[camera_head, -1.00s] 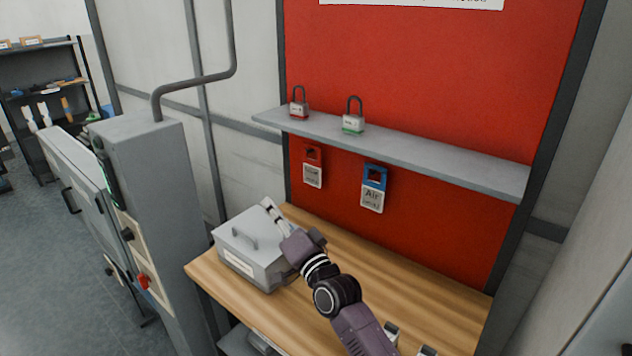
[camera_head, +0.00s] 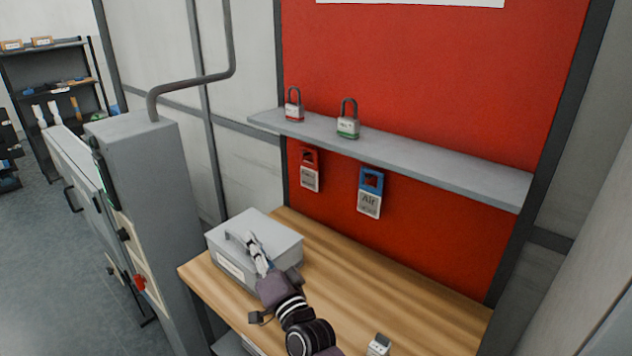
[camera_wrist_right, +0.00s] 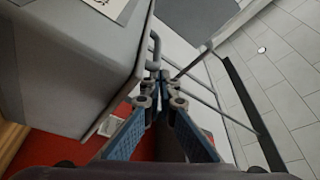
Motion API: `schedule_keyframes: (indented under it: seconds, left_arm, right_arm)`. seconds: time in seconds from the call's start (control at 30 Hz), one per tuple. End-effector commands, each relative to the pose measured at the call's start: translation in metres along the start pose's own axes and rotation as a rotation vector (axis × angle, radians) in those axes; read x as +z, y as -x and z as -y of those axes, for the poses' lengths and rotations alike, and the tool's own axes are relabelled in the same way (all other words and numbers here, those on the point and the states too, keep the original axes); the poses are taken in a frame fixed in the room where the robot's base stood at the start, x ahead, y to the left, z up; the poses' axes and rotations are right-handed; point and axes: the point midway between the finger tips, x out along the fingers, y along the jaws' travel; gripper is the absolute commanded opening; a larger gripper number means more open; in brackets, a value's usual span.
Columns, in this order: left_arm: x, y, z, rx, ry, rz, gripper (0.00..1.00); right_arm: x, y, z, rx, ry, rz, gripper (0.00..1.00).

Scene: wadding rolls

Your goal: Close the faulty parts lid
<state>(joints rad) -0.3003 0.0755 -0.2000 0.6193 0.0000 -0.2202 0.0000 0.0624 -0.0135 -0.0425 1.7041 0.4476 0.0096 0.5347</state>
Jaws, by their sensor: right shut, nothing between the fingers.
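The faulty parts box is a grey metal box (camera_head: 284,248) with a white label on its front, on the wooden table in the head view. Its lid (camera_head: 262,223) looks down flat on the box, with a bar handle (camera_head: 236,240) on top. My right gripper (camera_head: 253,240) is over the lid beside the handle, fingers together and empty, hiding part of the lid. In the right wrist view the box (camera_wrist_right: 70,70) fills the left, its handle (camera_wrist_right: 154,48) just beyond the fingertips (camera_wrist_right: 159,78). I cannot tell whether they touch. My left gripper is out of view.
A red board (camera_head: 420,80) with a grey shelf (camera_head: 400,155) and two padlocks stands behind the table (camera_head: 400,285). Red and blue tags hang below the shelf. A grey cabinet (camera_head: 150,190) stands left of the table. The table right of the box is mostly clear.

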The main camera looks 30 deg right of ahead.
Motion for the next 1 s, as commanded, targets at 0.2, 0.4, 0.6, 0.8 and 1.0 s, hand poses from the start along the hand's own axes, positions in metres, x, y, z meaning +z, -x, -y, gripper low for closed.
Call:
schedule_keyframes:
  seconds: [0.2, 0.4, 0.6, 0.8, 1.0]
  left_arm:
    - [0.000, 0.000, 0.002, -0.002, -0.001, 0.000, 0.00]
    - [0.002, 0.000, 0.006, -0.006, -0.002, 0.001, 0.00]
    - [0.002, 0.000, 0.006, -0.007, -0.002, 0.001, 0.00]
    - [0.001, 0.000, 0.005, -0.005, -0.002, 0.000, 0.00]
    - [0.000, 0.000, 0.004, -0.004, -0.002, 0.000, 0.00]
  right_arm:
    - [0.006, 0.001, -0.002, 0.006, -0.001, 0.011, 0.00]
    - [0.007, 0.002, -0.003, 0.008, -0.002, 0.014, 0.00]
    - [0.009, 0.012, -0.004, 0.010, -0.002, 0.017, 0.00]
    - [0.008, 0.046, -0.005, 0.010, -0.002, 0.016, 0.00]
    - [0.004, 0.084, -0.004, 0.007, -0.001, 0.008, 0.00]
